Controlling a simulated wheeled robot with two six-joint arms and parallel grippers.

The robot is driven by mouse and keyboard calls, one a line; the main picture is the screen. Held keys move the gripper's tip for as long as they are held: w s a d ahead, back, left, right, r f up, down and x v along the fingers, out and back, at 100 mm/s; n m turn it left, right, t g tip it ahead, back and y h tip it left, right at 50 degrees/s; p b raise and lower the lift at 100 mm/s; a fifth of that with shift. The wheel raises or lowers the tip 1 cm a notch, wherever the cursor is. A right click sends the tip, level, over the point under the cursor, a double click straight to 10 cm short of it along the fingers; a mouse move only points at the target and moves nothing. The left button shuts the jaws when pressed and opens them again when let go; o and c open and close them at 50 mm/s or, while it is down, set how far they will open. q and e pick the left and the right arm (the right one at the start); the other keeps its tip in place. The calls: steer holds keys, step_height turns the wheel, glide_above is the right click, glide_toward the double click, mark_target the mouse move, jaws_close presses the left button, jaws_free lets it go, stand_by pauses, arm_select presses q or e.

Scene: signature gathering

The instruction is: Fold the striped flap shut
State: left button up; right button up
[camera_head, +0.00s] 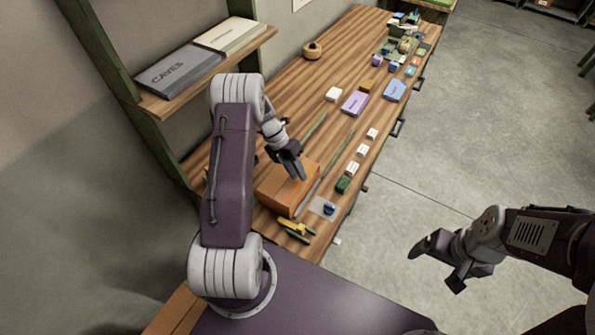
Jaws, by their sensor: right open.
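An orange-brown box (275,191) sits near the front end of the wooden workbench. No stripes can be made out on it, so I cannot tell which part is the striped flap. My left gripper (295,174) points down at the top of the box, near its far right part. Whether it touches the box is unclear, and its finger gap is too small to judge. Part of the box's left side is hidden behind my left arm. My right gripper (436,270) is open and empty, off to the right above the floor, away from the bench.
Long thin green rods lie beside the box on the workbench (300,90). Yellow and dark tools (294,228) lie in front. A shelf (160,106) with two grey and cream boxes overhangs the left.

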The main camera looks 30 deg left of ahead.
arm_select(q)
steer(key=shift+d+f, duration=0.2)
steer(key=shift+d, duration=0.1)
steer(key=shift+w+d+f, duration=0.15)
steer(key=shift+w, duration=0.1)
jaws_close()
steer(key=shift+s+a, duration=0.15)
steer(key=shift+a, duration=0.05)
arm_select(e)
steer(key=shift+w+d, duration=0.1)
arm_select(q)
steer(key=shift+d, duration=0.1)
arm_select(e)
steer(key=shift+w+d, duration=0.1)
steer(key=shift+w, duration=0.05)
stand_by(0.4)
arm_select(q)
jaws_free()
